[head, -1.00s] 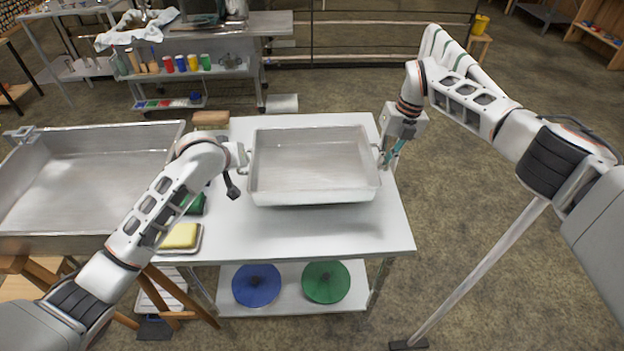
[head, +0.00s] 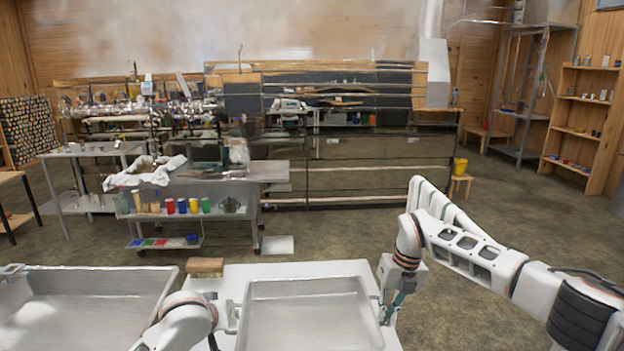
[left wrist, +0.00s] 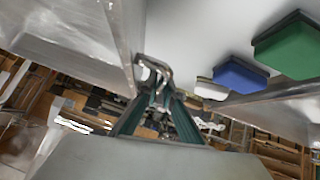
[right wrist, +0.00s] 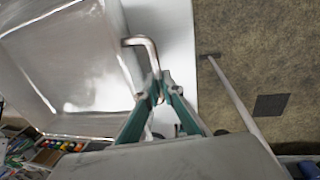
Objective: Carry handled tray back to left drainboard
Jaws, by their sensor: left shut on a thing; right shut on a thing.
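The handled tray (head: 310,310) is a shallow, empty grey metal pan at the bottom middle of the head view, its near side cut off. It is over the white table; whether it touches the top is unclear. My left gripper (head: 232,318) is shut on its left handle, seen in the left wrist view (left wrist: 152,70). My right gripper (head: 386,314) is shut on its right handle, a bent metal bar in the right wrist view (right wrist: 145,48). I cannot tell which surface is the left drainboard.
A large metal basin (head: 85,305) stands left of the table. A brown block (head: 206,266) lies at the table's back left. Blue (left wrist: 238,77) and green (left wrist: 290,47) blocks lie beside the tray. A cart with cups (head: 190,215) stands behind. Floor is open to the right.

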